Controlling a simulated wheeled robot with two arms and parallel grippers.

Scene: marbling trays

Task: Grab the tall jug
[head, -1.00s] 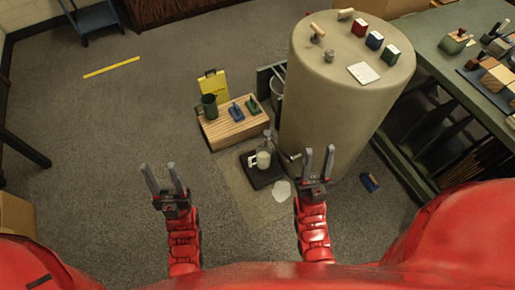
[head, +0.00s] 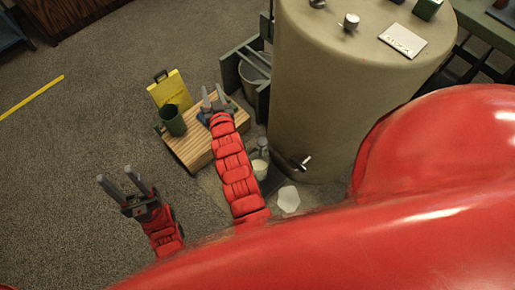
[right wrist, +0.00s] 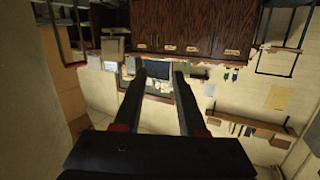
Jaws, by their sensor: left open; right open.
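A dark green jug (head: 172,121) with a side handle stands upright on the left part of a low wooden box (head: 190,147). A smaller pale jug (head: 260,167) stands on the floor side of the box, partly hidden by my right arm. I cannot tell for certain which is the tall one. My right gripper (head: 212,91) is open over the box's right part, right of the green jug and apart from it. Its open, empty fingers show in the right wrist view (right wrist: 159,72), with no jug there. My left gripper (head: 115,174) is open and empty, lower left of the box.
A yellow bag or board (head: 168,90) stands behind the green jug. Blue item on the box is mostly covered by my right gripper.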

